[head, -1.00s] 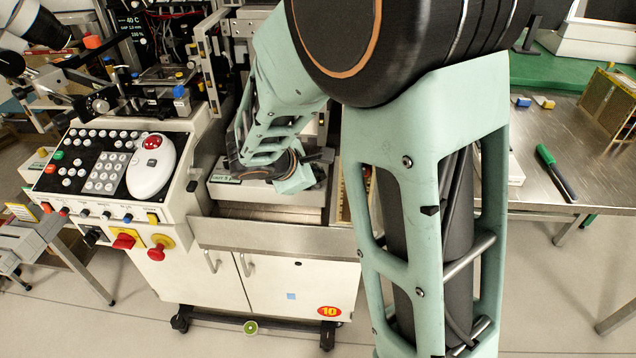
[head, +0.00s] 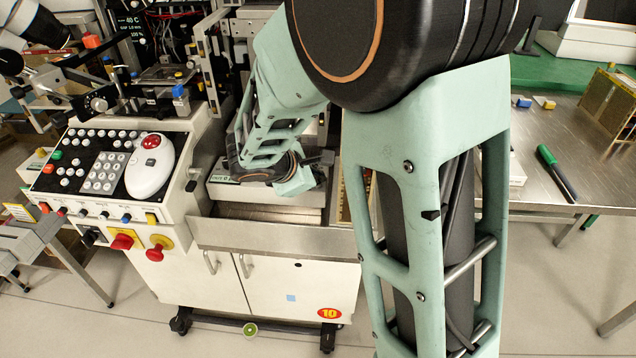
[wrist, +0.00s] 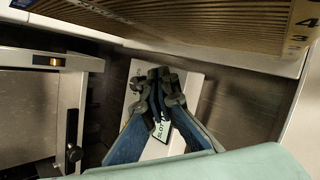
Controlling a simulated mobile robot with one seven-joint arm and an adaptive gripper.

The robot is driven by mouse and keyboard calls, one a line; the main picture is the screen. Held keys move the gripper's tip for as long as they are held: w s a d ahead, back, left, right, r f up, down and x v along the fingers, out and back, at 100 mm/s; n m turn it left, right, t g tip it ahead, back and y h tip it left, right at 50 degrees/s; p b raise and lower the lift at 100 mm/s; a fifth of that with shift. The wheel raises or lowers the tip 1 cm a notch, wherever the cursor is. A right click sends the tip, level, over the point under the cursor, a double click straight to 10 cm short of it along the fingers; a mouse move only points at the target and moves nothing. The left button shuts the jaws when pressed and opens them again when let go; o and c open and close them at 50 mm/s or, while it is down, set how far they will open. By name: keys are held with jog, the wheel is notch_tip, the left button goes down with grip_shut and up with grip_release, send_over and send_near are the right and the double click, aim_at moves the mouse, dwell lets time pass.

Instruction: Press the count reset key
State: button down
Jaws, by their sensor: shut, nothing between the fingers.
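The control panel (head: 100,165) stands at the left in the head view, with several white, green and red keys and a white trackball unit (head: 150,165). I cannot tell which key is the count reset key; no such label is readable. My gripper (wrist: 160,74) is shut and empty in the wrist view. Its fingertips are over a small white block (wrist: 192,88) with a label reading "SLOT", partly hidden behind the fingers. I cannot tell whether they touch it. In the head view my gripper is right of the panel, mostly hidden by my wrist.
A brown slotted magazine (wrist: 200,22) with numbers lies close beyond the fingers in the wrist view. In the head view, a steel table (head: 550,150) with a green-handled tool (head: 548,160) stands right.

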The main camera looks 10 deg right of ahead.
jog(key=shift+r+p, duration=0.55)
jog(key=shift+r, duration=0.2)
notch_tip(320, 180, up, 5)
jog(key=p, duration=0.4)
jog(key=shift+r, duration=0.1)
dwell(0.3)
